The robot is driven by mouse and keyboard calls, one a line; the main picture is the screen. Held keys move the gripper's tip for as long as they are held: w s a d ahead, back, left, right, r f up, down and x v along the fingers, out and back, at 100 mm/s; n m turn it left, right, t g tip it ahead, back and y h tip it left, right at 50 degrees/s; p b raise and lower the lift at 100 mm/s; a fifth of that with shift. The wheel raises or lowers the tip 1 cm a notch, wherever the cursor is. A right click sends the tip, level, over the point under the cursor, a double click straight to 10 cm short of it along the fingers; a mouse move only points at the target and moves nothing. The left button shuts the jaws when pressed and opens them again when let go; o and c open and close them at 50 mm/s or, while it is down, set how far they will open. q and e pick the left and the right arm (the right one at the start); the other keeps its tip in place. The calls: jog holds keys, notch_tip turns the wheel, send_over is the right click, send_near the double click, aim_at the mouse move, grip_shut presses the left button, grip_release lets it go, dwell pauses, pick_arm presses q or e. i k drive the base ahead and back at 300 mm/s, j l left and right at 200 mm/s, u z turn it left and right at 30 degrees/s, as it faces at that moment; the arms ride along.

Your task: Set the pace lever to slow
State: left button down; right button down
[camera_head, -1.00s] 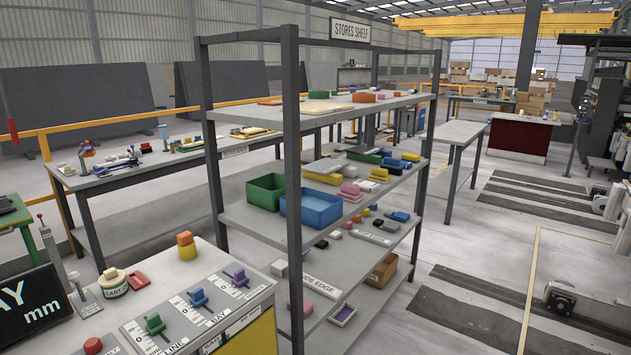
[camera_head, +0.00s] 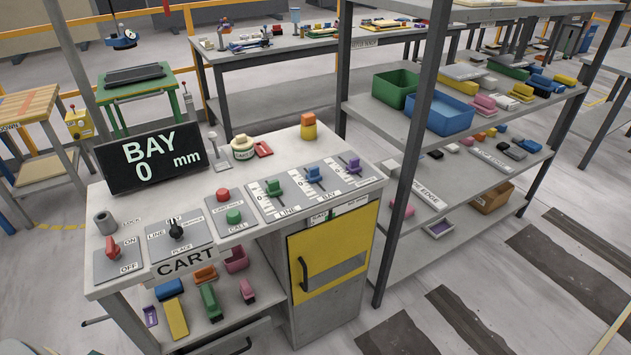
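No label reading pace or slow is legible, so I cannot tell which control is the pace lever. A yellow box with a red-knobbed lever (camera_head: 78,121) stands at the left behind the console. A pale post with a small red knob (camera_head: 187,97) stands by the green table. On the console are a red ON/OFF switch (camera_head: 112,247), a black rotary knob (camera_head: 176,230), and green (camera_head: 275,187), blue (camera_head: 313,174) and purple (camera_head: 353,166) sliders. Neither of my grippers is in view.
The console (camera_head: 330,140) carries a black display (camera_head: 150,160) reading BAY 0 mm. A stores shelf (camera_head: 400,125) with bins stands to its right. A green table (camera_head: 140,90) and a wooden-topped table (camera_head: 30,105) stand behind at the left. Floor is open at the lower right.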

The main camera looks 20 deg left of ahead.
aim_at(212, 135)
jog(key=u, duration=1.35)
jog(key=i+j, duration=0.1)
jog(key=j, duration=0.3)
jog(key=i+j+z, duration=0.15)
jog(key=j, duration=0.3)
jog(key=i+j+z, duration=0.15)
jog(key=j, duration=0.3)
jog(key=i+j+z, duration=0.15)
jog(key=j, duration=0.3)
jog(key=i+j+z, duration=0.15)
jog(key=j, duration=0.3)
jog(key=j+z, duration=0.15)
jog(key=j, duration=0.35)
jog(key=i+j+z, duration=0.3)
jog(key=i+j, duration=0.15)
jog(key=j, duration=0.25)
jog(key=i+j+z, duration=0.15)
jog(key=j, duration=0.2)
jog(key=i+j+z, duration=0.15)
jog(key=j, duration=0.25)
jog(key=i+j+z, duration=0.15)
jog(key=j, duration=0.3)
jog(key=i+j+z, duration=0.25)
jog(key=j, duration=0.75)
jog(key=i+j+z, duration=0.2)
jog(key=j, duration=0.8)
jog(key=j+z, duration=0.25)
jog(key=j, duration=0.75)
